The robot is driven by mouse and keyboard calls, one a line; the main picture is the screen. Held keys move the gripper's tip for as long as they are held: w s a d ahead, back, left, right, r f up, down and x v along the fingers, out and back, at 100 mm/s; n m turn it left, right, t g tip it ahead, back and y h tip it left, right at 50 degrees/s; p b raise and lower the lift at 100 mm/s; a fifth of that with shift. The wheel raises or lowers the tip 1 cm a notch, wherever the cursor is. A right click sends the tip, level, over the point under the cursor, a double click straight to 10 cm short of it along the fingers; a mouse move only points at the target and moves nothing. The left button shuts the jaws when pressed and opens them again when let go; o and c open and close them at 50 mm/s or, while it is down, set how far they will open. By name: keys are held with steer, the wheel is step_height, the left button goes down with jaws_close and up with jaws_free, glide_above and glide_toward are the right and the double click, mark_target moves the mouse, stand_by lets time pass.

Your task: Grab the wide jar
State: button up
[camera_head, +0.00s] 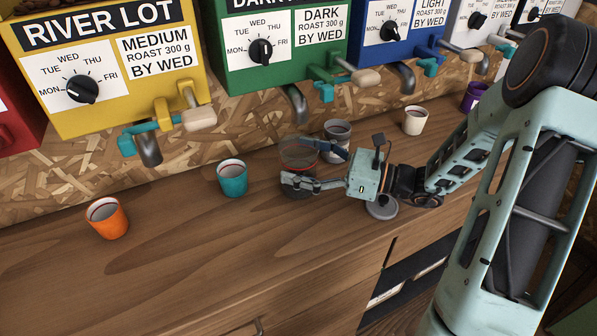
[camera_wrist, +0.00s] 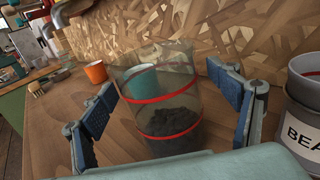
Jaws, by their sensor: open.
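The wide jar (camera_wrist: 165,108) is clear, with red bands and dark grounds in its lower part. It stands upright on the wooden counter in the wrist view. My gripper (camera_wrist: 165,115) is open, with one blue-padded finger on each side of the jar. Gaps seem to show between the pads and the jar, so I see no clear contact. In the head view the jar (camera_head: 298,155) is partly hidden behind my gripper (camera_head: 312,166).
A teal cup (camera_head: 232,178) and an orange cup (camera_head: 107,218) stand left of the jar. A grey labelled canister (camera_head: 338,133) stands close behind my gripper. A white cup (camera_head: 415,120) is further right. A round grey lid (camera_head: 381,209) lies below my wrist. Dispensers line the back wall.

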steer(key=shift+c, duration=0.3)
steer(key=c, duration=1.5)
steer(key=shift+r, duration=0.1)
